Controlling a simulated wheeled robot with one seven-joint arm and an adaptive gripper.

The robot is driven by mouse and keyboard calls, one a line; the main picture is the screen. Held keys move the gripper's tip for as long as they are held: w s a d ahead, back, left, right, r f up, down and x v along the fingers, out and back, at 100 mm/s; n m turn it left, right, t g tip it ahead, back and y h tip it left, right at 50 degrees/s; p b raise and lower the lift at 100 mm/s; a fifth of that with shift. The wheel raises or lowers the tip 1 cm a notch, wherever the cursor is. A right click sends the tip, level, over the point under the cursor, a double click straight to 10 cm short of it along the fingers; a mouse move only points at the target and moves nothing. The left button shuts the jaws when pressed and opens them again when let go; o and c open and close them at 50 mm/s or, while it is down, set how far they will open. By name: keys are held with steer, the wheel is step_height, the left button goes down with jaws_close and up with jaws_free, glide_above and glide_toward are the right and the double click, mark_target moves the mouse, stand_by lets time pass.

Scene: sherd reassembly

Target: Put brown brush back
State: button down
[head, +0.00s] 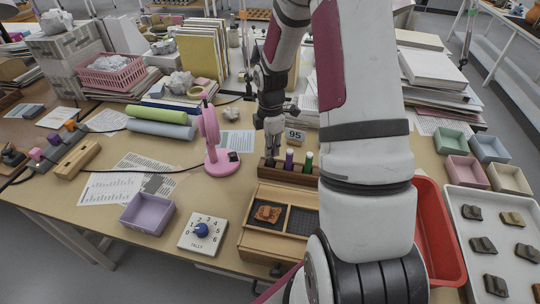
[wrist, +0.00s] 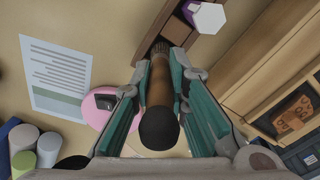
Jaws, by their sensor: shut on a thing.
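My gripper (wrist: 160,95) is shut on the brown brush (wrist: 160,82), a brown handle with a black rounded end. In the wrist view its far end reaches the wooden rack (wrist: 150,33); I cannot tell whether it is seated in a hole. In the head view my gripper (head: 273,133) is over the left part of the rack (head: 297,176), and the brush is mostly hidden. A purple brush (head: 289,159) and a green brush (head: 308,161) stand upright in the rack. The purple one also shows by its white hexagonal end in the wrist view (wrist: 207,17).
A pink lamp (head: 212,140) stands close left of the rack. A wooden tray box (head: 262,192) with a brown sherd (head: 268,213) lies in front. A sign marked 95 (head: 294,135) is behind. A red bin (head: 430,225) is right of my arm.

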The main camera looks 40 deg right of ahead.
steer(key=shift+f, duration=1.7)
steer(key=shift+f, duration=0.1)
steer(key=c, duration=1.6)
jaws_free()
steer(key=shift+o, duration=0.2)
